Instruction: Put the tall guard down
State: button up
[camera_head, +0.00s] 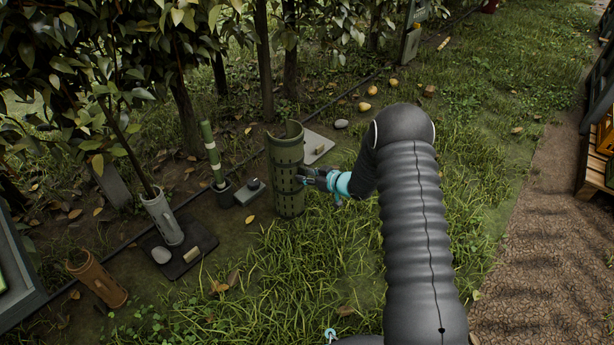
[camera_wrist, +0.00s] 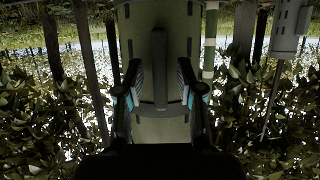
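The tall guard (camera_head: 286,172) is a dark green, slotted tube standing upright, with an open, cut-away top. My gripper (camera_head: 308,178) is at its right side, about mid-height. Grass surrounds its foot; I cannot tell whether the foot bears on the ground. In the wrist view, which looks upside down, the guard (camera_wrist: 160,128) fills the middle, with a dark upright bar on its near face. The two fingers of my gripper (camera_wrist: 159,82) stand apart on either side of this bar, with visible gaps to it. The fingers look open.
A grey guard (camera_head: 163,219) stands round a sapling on a dark mat, with a brown tube (camera_head: 98,280) nearby. A green-and-white post (camera_head: 212,155) and a grey slab (camera_head: 313,146) are near the tall guard. Pears (camera_head: 365,106) lie behind. Open grass lies in front.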

jog(key=p+v, duration=0.2)
jog(key=v, duration=1)
jog(key=w+d+r+m+t+h, duration=0.1)
jog(key=d+r+h, duration=0.2)
jog(key=r, duration=0.4)
jog(key=w+d+r+m+t+h, duration=0.1)
jog(key=d+r+h, duration=0.2)
jog(key=r, duration=0.4)
jog(key=s+d+r+m+h, duration=0.4)
jog(key=s+d+r+h, duration=0.15)
jog(key=s+r, duration=0.5)
jog(key=s+d+r+m+g+h, duration=0.1)
jog(key=s+r, duration=0.2)
jog(key=s, duration=0.2)
jog(key=s+d+r+m+g, duration=0.1)
jog(key=s+r+m, duration=0.1)
jog(key=s+r, duration=0.3)
jog(key=s+a+g+y, duration=0.1)
jog(key=s+a, duration=0.1)
jog(key=s, duration=0.8)
jog(key=s+a+f+m+g, duration=0.1)
jog(key=s, duration=0.9)
jog(key=shift+s+a+f+g+y, duration=0.2)
jog(key=shift+a+f+g+y, duration=0.1)
jog(key=shift+a+g+y, duration=0.1)
